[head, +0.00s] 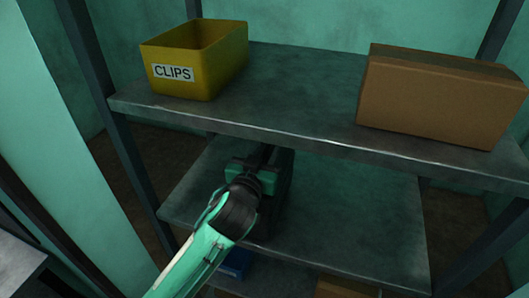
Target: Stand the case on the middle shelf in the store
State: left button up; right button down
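The middle shelf (350,215) is a grey-green board below the upper one. A dark, upright shape that looks like the case (283,190) is at the left-centre of this shelf, just right of my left gripper (262,158). My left arm reaches in from the lower left, under the upper shelf's front edge. The gripper's green body and dark wrist cover part of the dark shape. The fingertips are too dark and hidden to show whether they grip it. I cannot tell if its base touches the shelf. My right gripper is out of view.
The upper shelf (290,105) overhangs my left gripper. It bears a yellow bin (215,65) labelled CLIPS and a cardboard box (430,100). The middle shelf's right side is clear. Dark uprights flank the rack. A blue item (236,263) is lower down.

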pick_arm(q)
jog(key=shift+s+r, duration=0.1)
jog(key=b+v, duration=0.2)
jog(key=v, duration=0.9)
jog(key=shift+s+a, duration=0.2)
jog(key=shift+s, duration=0.15)
